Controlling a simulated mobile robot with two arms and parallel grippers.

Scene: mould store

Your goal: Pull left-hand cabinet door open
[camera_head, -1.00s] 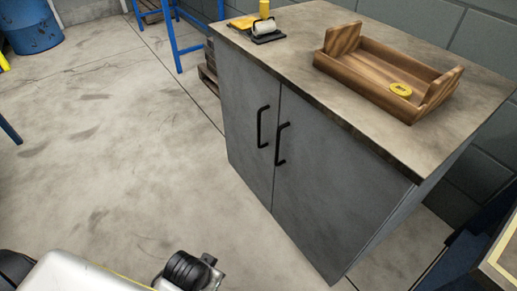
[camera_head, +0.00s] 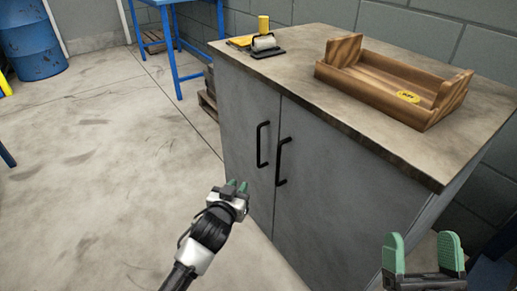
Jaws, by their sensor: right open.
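The grey cabinet has two doors, both closed. The left-hand door (camera_head: 240,120) carries a black bar handle (camera_head: 259,146) near its right edge. The right-hand door (camera_head: 325,190) has a matching handle (camera_head: 281,162) beside the seam. My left gripper (camera_head: 237,186) is in front of the left-hand door, below and left of its handle and apart from it in the picture. My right gripper (camera_head: 421,243) is open and empty in front of the cabinet's lower right.
A blue-legged table (camera_head: 173,60) and blue drum (camera_head: 32,45) stand behind. The floor at left is clear.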

